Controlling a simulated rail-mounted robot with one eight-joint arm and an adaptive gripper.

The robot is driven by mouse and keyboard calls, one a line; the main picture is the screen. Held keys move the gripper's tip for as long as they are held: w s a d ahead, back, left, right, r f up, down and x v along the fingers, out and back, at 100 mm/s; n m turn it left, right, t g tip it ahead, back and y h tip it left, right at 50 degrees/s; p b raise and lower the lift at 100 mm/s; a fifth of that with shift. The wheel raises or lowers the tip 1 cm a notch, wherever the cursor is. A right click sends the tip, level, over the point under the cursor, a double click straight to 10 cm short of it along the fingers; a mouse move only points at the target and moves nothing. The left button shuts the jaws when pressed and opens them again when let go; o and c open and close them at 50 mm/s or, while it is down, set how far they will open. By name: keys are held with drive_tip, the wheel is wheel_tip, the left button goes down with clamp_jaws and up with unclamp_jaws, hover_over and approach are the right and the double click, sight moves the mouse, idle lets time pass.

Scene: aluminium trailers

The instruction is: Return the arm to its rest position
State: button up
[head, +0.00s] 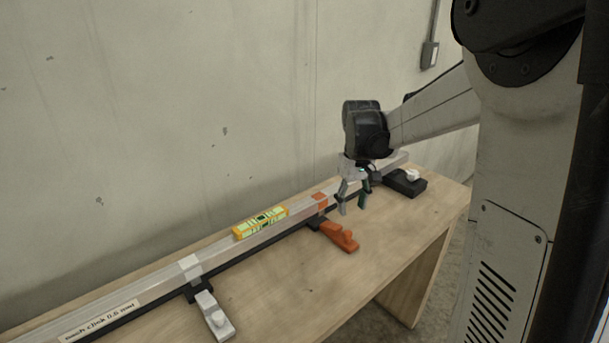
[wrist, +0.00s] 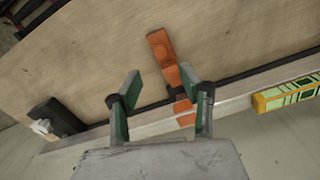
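My gripper (head: 352,203) hangs from my arm over the right part of the wooden bench, pointing down near the orange clamp (head: 338,236). In the wrist view my gripper (wrist: 157,88) has its two green-padded fingers spread apart with nothing held between them. The orange clamp (wrist: 163,48) shows beyond and between the fingers. The gripper looks to be above the rail, apart from the clamp.
A long aluminium rail (head: 225,256) runs along the bench (head: 280,297). A white clamp (head: 213,313) and a black clamp (head: 404,183) sit along the rail. A concrete wall (head: 180,110) stands behind.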

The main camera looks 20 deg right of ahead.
drive_tip(key=s+a+r+t, duration=0.3)
drive_tip(key=s+a+r, duration=0.4)
drive_tip(key=s+a, duration=0.3)
drive_tip(key=s+a+t, duration=0.4)
drive_tip(key=s+a, duration=0.4)
drive_tip(key=s, duration=0.2)
drive_tip(key=shift+s+a+f, duration=0.25)
drive_tip(key=shift+f, duration=0.15)
idle(0.4)
